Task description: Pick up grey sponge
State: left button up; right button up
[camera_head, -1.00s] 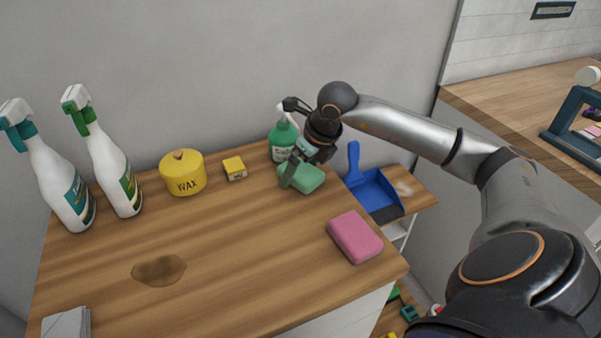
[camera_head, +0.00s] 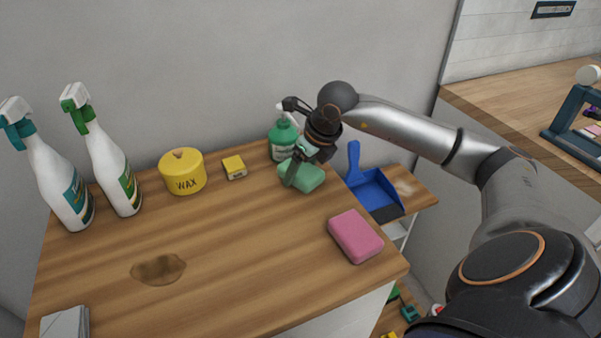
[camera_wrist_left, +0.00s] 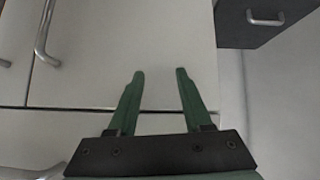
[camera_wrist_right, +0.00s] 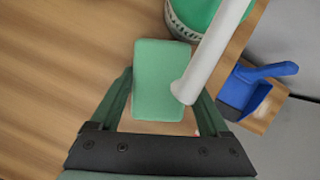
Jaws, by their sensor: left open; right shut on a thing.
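A green sponge (camera_head: 303,180) lies on the wooden counter in front of a green bottle; it also shows in the right wrist view (camera_wrist_right: 160,72). It looks green, not grey. My right gripper (camera_head: 299,170) is shut on this sponge, with one finger on each side. In the right wrist view, the bottle's white nozzle hides part of the right finger. A pink sponge (camera_head: 355,236) lies apart near the counter's right front corner. My left gripper (camera_wrist_left: 160,74) is open and empty, in front of pale cabinet fronts.
The green bottle (camera_head: 282,138) stands close behind my right gripper. A blue dustpan (camera_head: 374,191) is to its right. A yellow box (camera_head: 234,167), wax tin (camera_head: 183,171) and two spray bottles (camera_head: 65,190) (camera_head: 114,175) stand left.

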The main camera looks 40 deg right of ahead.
aim_at(301, 168)
jog(key=c, duration=0.6)
jog(key=shift+o, duration=0.2)
jog(key=shift+r, duration=0.35)
notch_tip(301, 168, up, 2)
jog(key=shift+r, duration=0.25)
pick_arm(q)
jog(key=shift+d+f+b, duration=0.1)
jog(key=shift+f+b, duration=1.1)
jog(key=shift+b, duration=0.7)
pick_arm(e)
jog(key=s+a+r, duration=0.2)
jog(key=s+r, duration=0.8)
jog(key=s, duration=0.3)
jog(key=shift+s+a, duration=0.2)
jog(key=shift+s, duration=0.2)
jog(key=o, duration=0.9)
jog(key=c, duration=0.7)
